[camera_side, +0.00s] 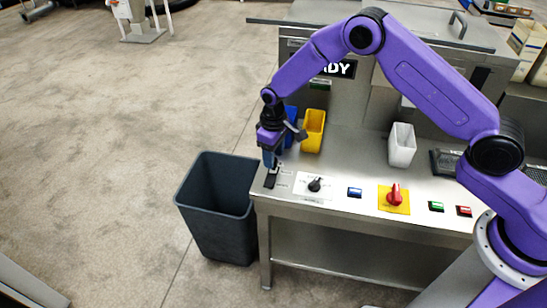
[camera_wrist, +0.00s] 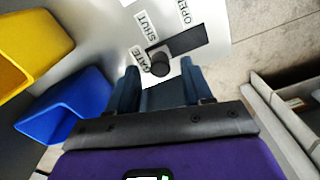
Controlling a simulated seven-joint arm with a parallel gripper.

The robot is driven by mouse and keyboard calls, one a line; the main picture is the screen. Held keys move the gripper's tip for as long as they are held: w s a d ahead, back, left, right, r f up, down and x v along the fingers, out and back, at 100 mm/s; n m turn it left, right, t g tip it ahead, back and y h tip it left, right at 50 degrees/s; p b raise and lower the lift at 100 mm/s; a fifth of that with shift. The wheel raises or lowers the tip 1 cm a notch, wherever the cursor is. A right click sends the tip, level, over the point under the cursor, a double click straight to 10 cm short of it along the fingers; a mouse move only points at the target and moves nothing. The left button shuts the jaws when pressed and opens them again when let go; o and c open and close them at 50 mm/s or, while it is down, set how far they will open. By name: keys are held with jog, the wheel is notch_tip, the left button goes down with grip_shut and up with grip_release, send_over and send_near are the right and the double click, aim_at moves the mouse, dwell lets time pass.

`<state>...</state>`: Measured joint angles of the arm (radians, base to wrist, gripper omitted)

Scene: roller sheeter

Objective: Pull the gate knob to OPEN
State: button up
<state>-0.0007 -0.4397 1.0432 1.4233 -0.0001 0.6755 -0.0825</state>
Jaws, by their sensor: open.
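The gate knob (camera_wrist: 160,66) is a black round knob in a dark slot (camera_wrist: 188,42) on a pale label plate (camera_wrist: 165,20). It sits at the SHUT end of the slot, by the GATE label; the OPEN label is at the other end. In the side view the black gate slot (camera_side: 270,180) is at the panel's left end, and my gripper hides the knob. My gripper (camera_side: 269,160) points down just above it. In the wrist view my open gripper (camera_wrist: 158,82) has its two blue fingers on either side of the knob; I cannot tell whether they touch it.
A black dial (camera_side: 315,185), a blue button (camera_side: 355,192), a red rotary switch (camera_side: 394,195) and green and red buttons line the panel to the right. Blue, yellow (camera_side: 313,130) and white (camera_side: 402,145) bins stand behind. A dark waste bin (camera_side: 215,205) stands on the floor left.

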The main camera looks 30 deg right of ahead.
aim_at(269, 184)
jog(key=shift+f, duration=0.9)
grip_shut()
jog(key=shift+s+a, duration=1.95)
jog(key=shift+a, duration=0.1)
grip_release()
jog(key=shift+s, duration=0.1)
jog(key=shift+r, duration=0.1)
